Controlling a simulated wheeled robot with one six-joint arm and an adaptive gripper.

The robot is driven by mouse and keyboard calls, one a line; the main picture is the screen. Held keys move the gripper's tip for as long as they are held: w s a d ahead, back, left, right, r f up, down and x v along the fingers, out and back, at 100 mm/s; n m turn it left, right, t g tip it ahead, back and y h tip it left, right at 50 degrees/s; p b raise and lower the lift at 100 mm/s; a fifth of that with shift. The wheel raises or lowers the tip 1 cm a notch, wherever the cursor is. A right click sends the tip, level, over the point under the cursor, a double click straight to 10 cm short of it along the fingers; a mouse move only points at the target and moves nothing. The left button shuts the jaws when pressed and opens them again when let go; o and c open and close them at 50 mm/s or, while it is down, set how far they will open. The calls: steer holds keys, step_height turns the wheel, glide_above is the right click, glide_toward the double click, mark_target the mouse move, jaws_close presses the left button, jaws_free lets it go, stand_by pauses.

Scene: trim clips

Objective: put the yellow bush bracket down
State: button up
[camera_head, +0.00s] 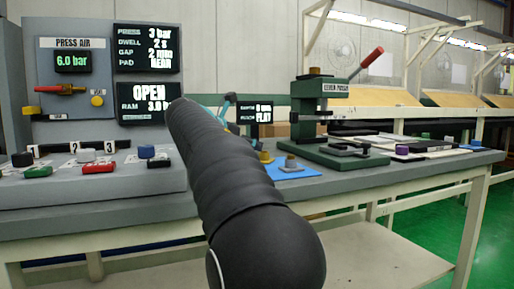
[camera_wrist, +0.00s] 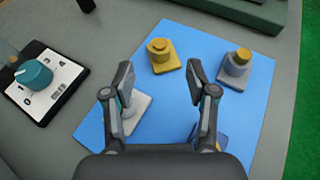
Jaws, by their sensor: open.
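The yellow bush bracket (camera_wrist: 164,62) stands upright on the blue mat (camera_wrist: 190,38) in the wrist view, a yellow base with a round yellow bush on top. In the head view the yellow bracket (camera_head: 265,158) shows just right of my arm. My gripper (camera_wrist: 160,88) is open and empty, its two fingers spread apart. The bracket appears beyond the fingertips, between them in the picture and apart from both. In the head view my own arm hides most of the gripper.
A grey bracket with a yellow top (camera_wrist: 237,67) stands right of the yellow one. Another grey piece (camera_wrist: 138,108) is partly behind the left finger, and a bluish piece behind the right. A teal-knob dial box (camera_wrist: 38,76) lies left. The green lever press (camera_head: 335,125) stands behind the mat.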

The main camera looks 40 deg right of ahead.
steer(key=shift+v, duration=2.35)
